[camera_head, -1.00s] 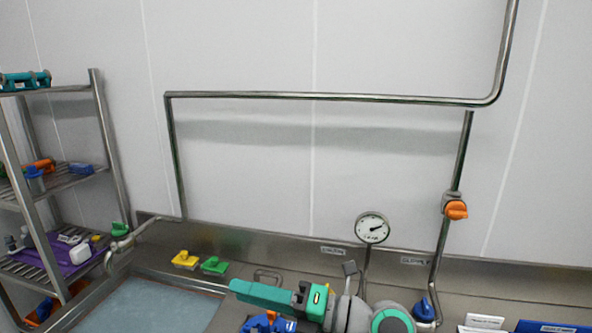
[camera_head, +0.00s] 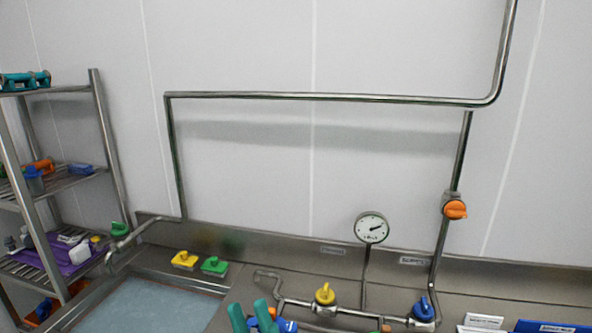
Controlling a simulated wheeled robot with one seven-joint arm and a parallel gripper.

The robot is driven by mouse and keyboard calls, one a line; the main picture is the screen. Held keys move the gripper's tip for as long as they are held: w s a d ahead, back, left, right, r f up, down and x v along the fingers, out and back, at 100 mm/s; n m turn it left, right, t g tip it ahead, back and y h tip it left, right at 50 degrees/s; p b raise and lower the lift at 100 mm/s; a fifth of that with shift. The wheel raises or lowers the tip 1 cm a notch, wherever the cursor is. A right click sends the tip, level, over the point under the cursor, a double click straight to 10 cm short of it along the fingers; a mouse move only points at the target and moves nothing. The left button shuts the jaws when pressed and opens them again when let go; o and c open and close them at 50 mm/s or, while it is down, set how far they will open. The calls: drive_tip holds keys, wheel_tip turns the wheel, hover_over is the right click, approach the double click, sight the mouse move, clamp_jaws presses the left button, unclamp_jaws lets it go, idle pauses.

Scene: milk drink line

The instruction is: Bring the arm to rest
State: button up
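My gripper (camera_head: 250,311) shows only at the bottom edge of the head view, left of centre. Its two teal fingers point upward and stand apart with nothing seen between their tips. The rest of my arm is mostly out of view below the frame.
A yellow-handled valve (camera_head: 325,294) and a blue-handled valve (camera_head: 424,308) sit on the pipe right of my gripper. Behind are a pressure gauge (camera_head: 371,228) and an orange valve (camera_head: 455,209). Yellow (camera_head: 184,260) and green (camera_head: 215,266) pieces lie by the basin (camera_head: 150,307). A shelf rack (camera_head: 103,140) stands left.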

drive_tip(key=s+d+f+m+h, duration=0.1)
drive_tip(key=s+f+m+h, duration=0.2)
drive_tip(key=f+m+h, duration=0.35)
drive_tip(key=s+d+f+m+g+h, duration=0.1)
drive_tip(key=s+f+m+h, duration=0.2)
drive_tip(key=f+m+h, duration=0.4)
drive_tip(key=s+d+f+m+h, duration=0.1)
drive_tip(key=s+f+m+h, duration=0.4)
drive_tip(key=f, duration=0.4)
drive_tip(key=s+d+f+g, duration=0.4)
drive_tip(key=s+f+g, duration=0.3)
drive_tip(key=s+f, duration=0.6)
drive_tip(key=s, duration=0.2)
drive_tip(key=shift+s+f+g, duration=0.15)
drive_tip(key=shift+s+g, duration=0.25)
drive_tip(key=shift+n, duration=0.25)
